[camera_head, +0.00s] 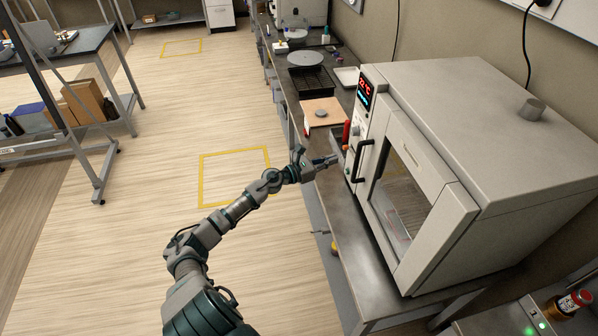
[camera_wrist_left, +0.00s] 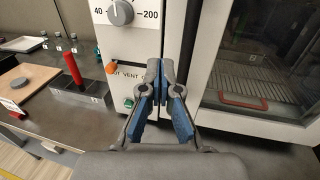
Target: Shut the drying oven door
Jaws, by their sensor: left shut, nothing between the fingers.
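The drying oven (camera_head: 500,120) is a large pale box on the right bench, with a control strip and red and blue displays at its left front. Its door (camera_head: 440,205) has a glass window and a dark vertical handle (camera_head: 361,162). My left gripper (camera_head: 334,159) is shut and empty, just left of the handle. In the left wrist view its fingertips (camera_wrist_left: 161,70) are together before the oven's control panel (camera_wrist_left: 128,45), with the door (camera_wrist_left: 211,60) to the right. My right gripper is out of view.
A red-handled item in a grey block (camera_wrist_left: 80,88) stands on the bench left of the oven. A wooden board (camera_head: 322,112) and a grey round plate (camera_head: 305,58) lie farther back. A brown bottle (camera_head: 568,304) is at lower right.

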